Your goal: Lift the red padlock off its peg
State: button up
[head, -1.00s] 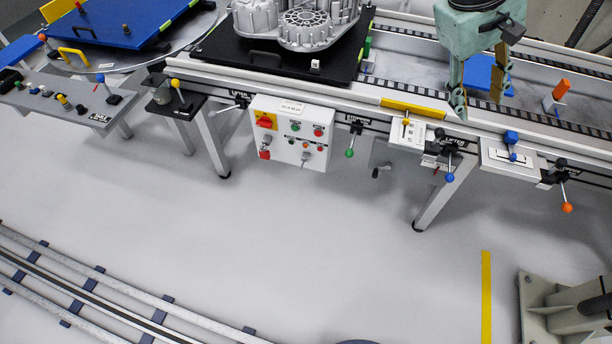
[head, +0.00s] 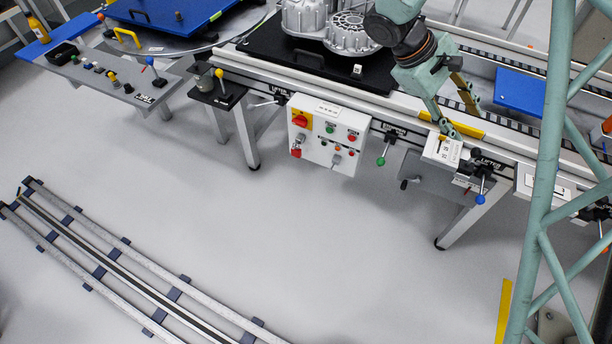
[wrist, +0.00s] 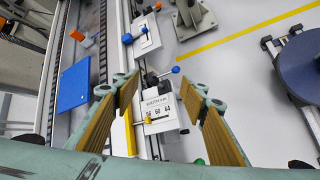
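A small red padlock (head: 296,153) hangs at the lower left of the white control box (head: 330,135) on the front of the conveyor. The peg behind it is too small to make out. My gripper (head: 462,122) is open and empty, to the right of the control box and well apart from the padlock. It is above the conveyor's front edge, near a yellow strip (head: 453,124) and a white panel (head: 441,150). In the wrist view my gripper's fingers (wrist: 165,88) are spread wide, with the white panel (wrist: 157,106) below and between them. The padlock does not show there.
A green-ball lever (head: 381,161) sticks out between the control box and the white panel. A blue-ball lever (head: 480,199) is farther right. A grey housing (head: 335,30) stands on a black plate (head: 275,50) behind the box.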

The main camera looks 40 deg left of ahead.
jog(key=w+a+f+n+t+h, duration=0.15)
jog(key=a+f+n+t, duration=0.35)
jog(key=a+f, duration=0.8)
jog(key=n+t+y+p, duration=0.3)
jog(key=n+t+y, duration=0.75)
jog(key=n, duration=0.85)
send_near(295, 151)
jog(key=shift+g+y, duration=0.85)
jog(key=shift+y, duration=0.05)
jog(key=s, duration=0.1)
jog(key=s+d, duration=0.1)
jog(key=s, duration=0.1)
jog(key=s+r, duration=0.1)
jog(key=shift+s+d+r, duration=0.1)
jog(key=shift+s+d, duration=0.25)
jog(key=shift+s, duration=0.05)
jog(key=shift+w, duration=0.15)
jog(key=shift+w+a+b, duration=0.2)
jog(key=shift+w+a, duration=0.15)
jog(key=shift+w, duration=1.9)
jog(key=shift+w+a+b, duration=0.15)
jog(key=shift+w+a, duration=0.15)
jog(key=shift+w, duration=1.9)
jog(key=shift+w+a+b, duration=0.2)
jog(key=shift+w+a, duration=0.15)
jog(key=shift+w, duration=1.9)
jog(key=shift+c, duration=0.8)
jog(key=c, duration=0.8)
